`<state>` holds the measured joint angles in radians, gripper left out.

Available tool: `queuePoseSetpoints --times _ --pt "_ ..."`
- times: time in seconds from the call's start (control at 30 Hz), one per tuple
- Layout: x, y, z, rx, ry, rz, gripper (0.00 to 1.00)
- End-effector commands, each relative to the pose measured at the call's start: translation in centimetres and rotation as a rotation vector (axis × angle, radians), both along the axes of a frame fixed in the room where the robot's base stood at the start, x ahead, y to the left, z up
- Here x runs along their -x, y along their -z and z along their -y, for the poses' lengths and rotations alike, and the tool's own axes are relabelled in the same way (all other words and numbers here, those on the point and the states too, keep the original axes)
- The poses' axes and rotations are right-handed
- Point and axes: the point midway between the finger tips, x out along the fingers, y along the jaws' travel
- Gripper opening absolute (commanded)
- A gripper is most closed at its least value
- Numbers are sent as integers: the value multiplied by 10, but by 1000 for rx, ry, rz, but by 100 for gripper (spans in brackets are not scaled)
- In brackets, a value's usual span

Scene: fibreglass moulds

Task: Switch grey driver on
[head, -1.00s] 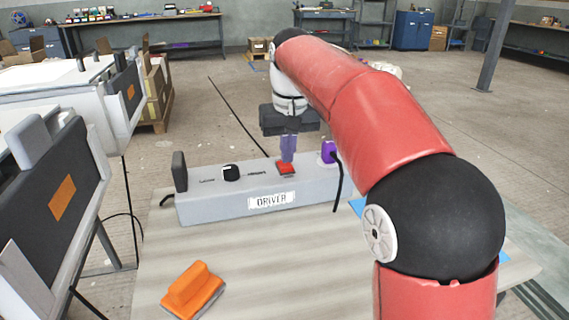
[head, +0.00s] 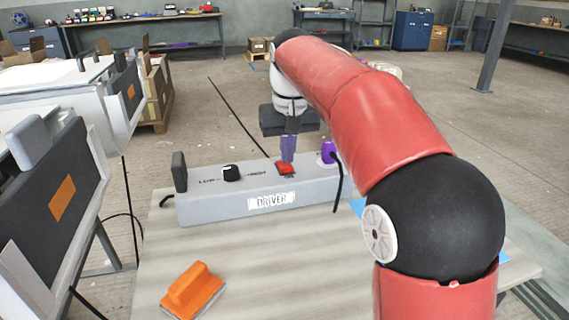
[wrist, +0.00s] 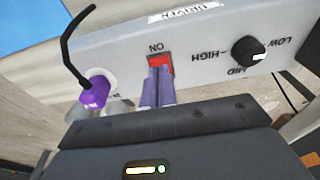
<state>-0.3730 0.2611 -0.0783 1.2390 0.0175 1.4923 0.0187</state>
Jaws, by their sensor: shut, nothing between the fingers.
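The grey driver (head: 225,207) is a long box labelled DRIVER on the table, also seen in the wrist view (wrist: 205,65). Its red rocker switch (head: 286,169) is on the top face, with ON printed beside it in the wrist view (wrist: 161,60). My gripper (head: 287,160) is shut and empty, pointing down. Its purple-grey fingertips (wrist: 160,70) are at the switch and cover part of it; they look in contact with it. A black knob (head: 231,173) marked LOW, MID and HIGH is left of the switch in the head view.
A purple plug (head: 328,152) with a black cable stands close to my fingers at the driver's right end. An orange-handled block (head: 190,290) lies on the table (head: 290,270) in front. White moulds with dark panels (head: 50,190) stand at left.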

Motion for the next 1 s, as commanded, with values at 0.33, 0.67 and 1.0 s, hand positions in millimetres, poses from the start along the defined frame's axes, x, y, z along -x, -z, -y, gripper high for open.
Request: queuePoseSetpoints --times 0.33,0.67,1.0 --pt "0 0 0 0 0 0 0" --pt "0 2 0 0 0 0 0" --pt "0 7 0 0 0 0 0"
